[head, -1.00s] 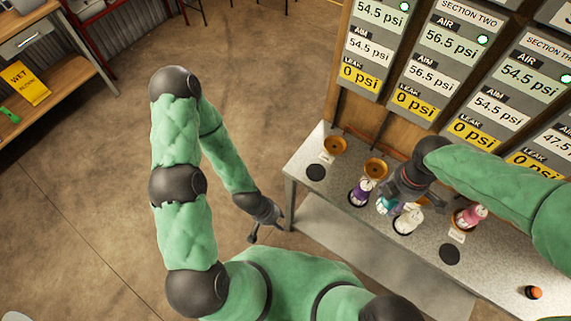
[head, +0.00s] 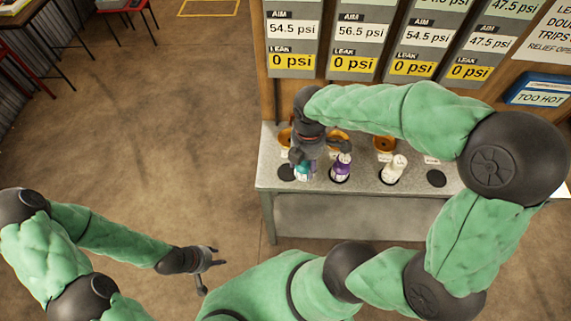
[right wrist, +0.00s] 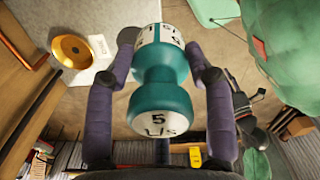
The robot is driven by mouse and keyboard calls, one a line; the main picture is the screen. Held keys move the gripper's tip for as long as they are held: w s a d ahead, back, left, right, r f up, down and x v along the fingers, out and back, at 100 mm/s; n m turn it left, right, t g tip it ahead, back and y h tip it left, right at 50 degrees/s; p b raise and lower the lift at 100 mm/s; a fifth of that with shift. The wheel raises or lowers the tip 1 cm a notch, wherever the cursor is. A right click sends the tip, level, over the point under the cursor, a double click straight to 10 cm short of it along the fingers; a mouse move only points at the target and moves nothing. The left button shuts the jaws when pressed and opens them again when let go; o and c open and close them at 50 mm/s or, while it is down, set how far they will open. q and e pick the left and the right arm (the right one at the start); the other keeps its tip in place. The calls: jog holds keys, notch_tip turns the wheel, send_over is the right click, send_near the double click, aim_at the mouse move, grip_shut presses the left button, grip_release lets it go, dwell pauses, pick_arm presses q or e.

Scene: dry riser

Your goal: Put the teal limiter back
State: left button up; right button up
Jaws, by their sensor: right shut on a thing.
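The teal limiter (head: 304,173) is in my right gripper (head: 308,158), at the left end of the grey bench, beside a black disc. In the right wrist view the limiter (right wrist: 162,95) shows a teal waist and white bands, one marked "5 L/s", between the two fingers (right wrist: 165,62). I cannot tell whether it touches the bench. A brass cup (head: 285,138) is partly hidden behind the gripper; a brass cup also shows at left in the wrist view (right wrist: 69,49). My left gripper (head: 208,270) is open and empty, over the floor left of the bench.
On the bench (head: 268,165), a purple limiter (head: 341,168) and a white limiter (head: 394,168) stand on front discs. Another brass cup (head: 385,143) is behind them. The black discs at left (head: 286,173) and right (head: 436,178) are bare. Gauge panels (head: 355,45) rise behind.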

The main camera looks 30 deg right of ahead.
jog(key=shift+w+a+f+b, duration=0.2)
jog(key=shift+w+f+b, duration=0.35)
jog(key=shift+w+f, duration=0.9)
jog(key=shift+w+a+f+b, duration=0.15)
jog(key=shift+w+f+b, duration=0.35)
jog(key=shift+w+f, duration=0.95)
jog(key=shift+w+a+f+b, duration=0.2)
jog(key=shift+w+f+b, duration=0.45)
jog(key=shift+f, duration=1.45)
jog(key=shift+w, duration=0.1)
jog(key=shift+f, duration=0.2)
jog(key=o, duration=1.4)
jog(key=shift+o, duration=0.2)
notch_tip(320, 180, up, 12)
jog(key=p, duration=0.3)
jog(key=shift+r, duration=0.2)
